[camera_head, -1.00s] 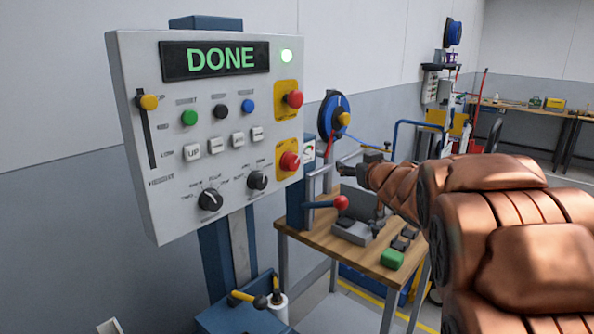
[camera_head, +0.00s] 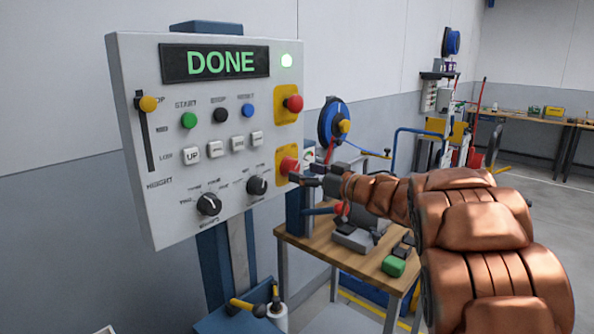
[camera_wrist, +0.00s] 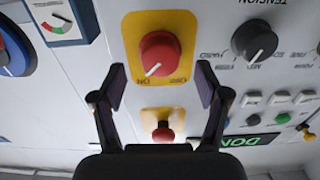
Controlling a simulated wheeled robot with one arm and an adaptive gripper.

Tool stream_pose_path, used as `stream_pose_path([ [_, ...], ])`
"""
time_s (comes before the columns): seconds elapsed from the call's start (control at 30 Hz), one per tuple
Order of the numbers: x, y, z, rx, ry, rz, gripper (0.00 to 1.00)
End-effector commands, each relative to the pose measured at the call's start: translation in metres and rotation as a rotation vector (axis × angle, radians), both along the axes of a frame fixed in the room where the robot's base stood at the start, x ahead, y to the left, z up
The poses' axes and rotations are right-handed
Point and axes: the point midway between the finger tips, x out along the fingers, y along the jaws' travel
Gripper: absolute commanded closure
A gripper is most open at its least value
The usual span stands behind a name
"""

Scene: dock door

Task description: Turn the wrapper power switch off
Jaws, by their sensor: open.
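The power switch is a red rotary knob (camera_head: 288,166) on a yellow plate at the lower right of the grey control panel (camera_head: 165,215). In the wrist view, which is upside down, the knob (camera_wrist: 160,52) sits between my open fingers. Its white pointer line slants towards the label that seems to read ON. My gripper (camera_wrist: 161,80) has a finger on each side of the knob, and a gap shows on both sides. In the head view my gripper (camera_head: 300,180) is at the panel face by the knob and partly covers its plate.
A red emergency button (camera_head: 294,104) on another yellow plate is above the switch. A black tension dial (camera_wrist: 254,40) is beside it. A wooden workbench (camera_head: 345,262) stands below my arm.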

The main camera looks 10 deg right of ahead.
Motion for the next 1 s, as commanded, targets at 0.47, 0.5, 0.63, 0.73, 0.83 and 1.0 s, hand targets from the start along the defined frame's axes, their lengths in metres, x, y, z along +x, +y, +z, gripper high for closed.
stream_pose_path([
  [0.47,0.029,0.02,-0.001,0.001,0.002,-0.002,0.26],
  [0.5,0.028,0.02,-0.001,0.001,0.002,-0.003,0.26],
  [0.63,0.028,0.02,-0.001,0.0,0.001,-0.003,0.26],
  [0.73,0.028,0.02,-0.001,0.0,0.001,-0.003,0.36],
  [0.83,0.028,0.02,-0.001,0.0,0.001,-0.003,0.46],
  [1.0,0.028,0.02,-0.001,0.0,0.001,-0.004,0.64],
])
